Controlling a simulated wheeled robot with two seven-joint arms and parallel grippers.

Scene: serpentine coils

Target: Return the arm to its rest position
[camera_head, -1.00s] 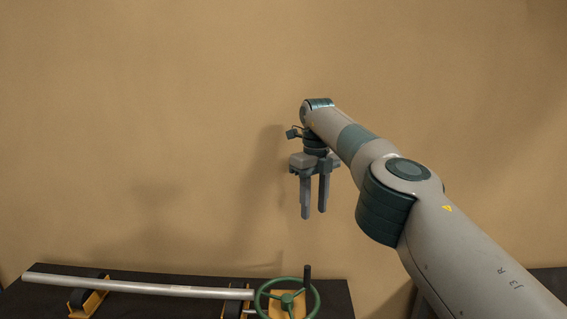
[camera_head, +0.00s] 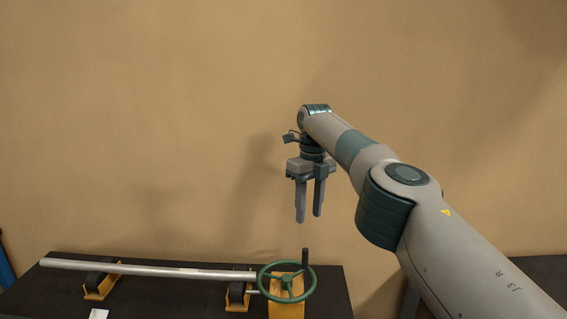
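My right arm (camera_head: 450,232) comes in from the lower right and reaches up to the middle of the view. My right gripper (camera_head: 308,218) hangs from it with both fingers pointing down. The fingers are apart with nothing between them, so it is open and empty. It is in the air above the green handwheel (camera_head: 287,284), with a clear gap down to the wheel's upright dark handle (camera_head: 305,258). My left arm and gripper are not in view.
A long silver pipe (camera_head: 150,270) lies across yellow supports with black rollers (camera_head: 100,284) on a dark table (camera_head: 200,302). The handwheel stands on a yellow mount (camera_head: 286,310) at the pipe's right end. Another dark surface (camera_head: 540,275) is at the right. A tan wall is behind.

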